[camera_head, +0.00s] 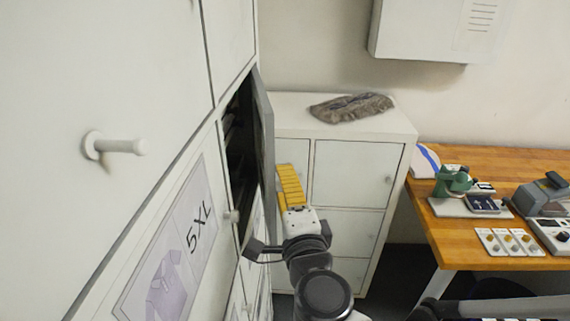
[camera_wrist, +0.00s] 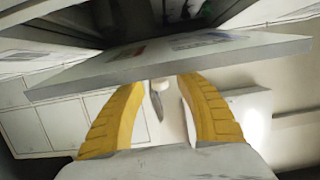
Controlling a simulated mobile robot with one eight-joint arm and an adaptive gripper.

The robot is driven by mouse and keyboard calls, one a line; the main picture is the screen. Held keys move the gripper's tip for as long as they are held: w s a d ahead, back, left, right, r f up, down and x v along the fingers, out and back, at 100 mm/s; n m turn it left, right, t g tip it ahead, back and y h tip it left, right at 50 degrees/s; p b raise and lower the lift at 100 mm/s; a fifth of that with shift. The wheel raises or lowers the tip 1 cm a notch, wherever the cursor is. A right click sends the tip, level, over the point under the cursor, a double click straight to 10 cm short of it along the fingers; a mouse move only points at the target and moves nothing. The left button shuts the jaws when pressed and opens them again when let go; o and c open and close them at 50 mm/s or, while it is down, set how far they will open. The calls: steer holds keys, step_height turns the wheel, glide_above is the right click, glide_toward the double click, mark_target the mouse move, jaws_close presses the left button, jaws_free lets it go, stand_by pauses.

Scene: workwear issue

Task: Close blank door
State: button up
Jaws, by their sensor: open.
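A grey-white cabinet door (camera_head: 264,150) stands ajar in the left wall of lockers, swung out and seen nearly edge-on in the head view. A dark opening (camera_head: 238,140) shows behind it. In the wrist view, a door panel (camera_wrist: 100,76) spans the picture just beyond my fingertips. My gripper (camera_head: 290,180) is beside the door, on its right outer side. I cannot tell whether the fingers touch the door.
A locker door labelled 5XL (camera_head: 190,235) is at lower left, and a large peg handle (camera_head: 112,146) juts out nearby. A low white cabinet (camera_head: 355,172) with a grey folded cloth (camera_head: 350,107) stands behind my gripper. A wooden workbench (camera_head: 530,160) with devices is at right.

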steer(key=s+d, duration=0.1)
steer(key=s, duration=0.6)
steer(key=shift+d, duration=0.2)
steer(key=shift+w, duration=0.1)
